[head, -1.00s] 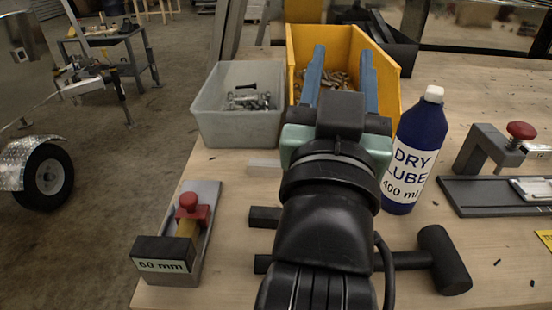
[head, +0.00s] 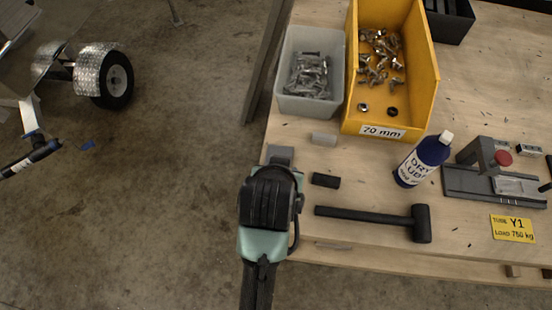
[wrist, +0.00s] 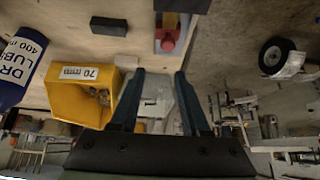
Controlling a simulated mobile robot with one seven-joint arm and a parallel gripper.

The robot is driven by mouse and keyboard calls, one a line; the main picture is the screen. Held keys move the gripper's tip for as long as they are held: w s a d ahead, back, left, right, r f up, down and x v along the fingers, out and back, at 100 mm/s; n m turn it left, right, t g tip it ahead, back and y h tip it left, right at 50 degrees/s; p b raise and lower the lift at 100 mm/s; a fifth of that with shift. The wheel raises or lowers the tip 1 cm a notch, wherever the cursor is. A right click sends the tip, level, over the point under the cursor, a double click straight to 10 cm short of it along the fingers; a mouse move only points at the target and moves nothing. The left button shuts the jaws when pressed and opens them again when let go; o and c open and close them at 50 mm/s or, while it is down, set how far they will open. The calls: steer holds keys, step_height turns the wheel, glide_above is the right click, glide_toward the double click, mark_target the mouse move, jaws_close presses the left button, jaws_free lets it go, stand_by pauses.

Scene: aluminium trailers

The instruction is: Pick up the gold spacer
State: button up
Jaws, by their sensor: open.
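The gold spacer (wrist: 171,19) shows only as a small yellowish patch at the top of the wrist view. It sits between a red clamp (wrist: 167,41) and a dark block (wrist: 183,5) on a grey fixture plate. My gripper (wrist: 160,72) is open, with two blue fingers apart and nothing between them. The clamp lies beyond the fingertips in that picture, apart from them. In the head view my arm covers the spacer, the clamp and my fingers. A grey edge (head: 280,154), probably the fixture plate, shows beyond my arm.
A yellow bin (head: 428,75) and a grey bin (head: 295,104) of hardware stand at the back. A black block (head: 326,180), mallet (head: 370,215), small pale block (head: 324,139) and blue lube bottle (head: 423,160) are right of my arm. Floor is open left.

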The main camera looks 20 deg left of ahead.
steer(key=s+g+p, duration=0.2)
steer(key=s+p, duration=0.2)
steer(key=s, duration=0.1)
steer(key=shift+h, duration=0.3)
steer(key=x, duration=0.7)
steer(key=shift+s+d+f, duration=0.1)
steer(key=shift+d+f, duration=0.1)
steer(key=shift+p+x, duration=0.55)
steer(key=shift+x, duration=2.15)
steer(key=shift+s+a, duration=0.1)
steer(key=shift+s, duration=0.05)
steer(key=shift+c, duration=0.3)
jaws_close()
